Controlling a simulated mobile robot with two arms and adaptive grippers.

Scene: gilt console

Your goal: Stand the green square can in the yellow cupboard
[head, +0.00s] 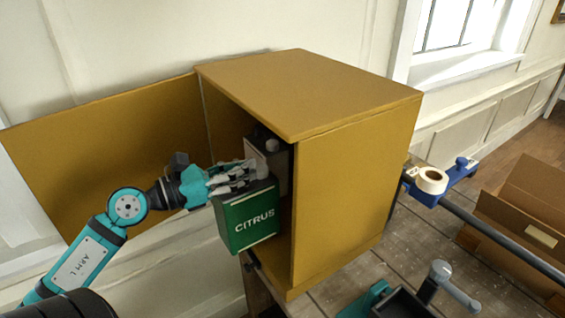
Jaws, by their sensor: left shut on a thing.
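The green square can (249,224), marked CITRUS, is upright at the open front of the yellow cupboard (345,190). My left gripper (237,178) is shut on the top of this can. The cupboard's door (105,150) is swung wide open to the left. I cannot tell whether the can's base touches the cupboard floor, as the can hides much of it. My right gripper is not in view.
A dark can with a pale label (277,165) stands inside the cupboard, behind the green can. To the right are a blue tape dispenser (462,170) with a tape roll (431,181), a long grey bar (495,240) and an open cardboard box (530,215).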

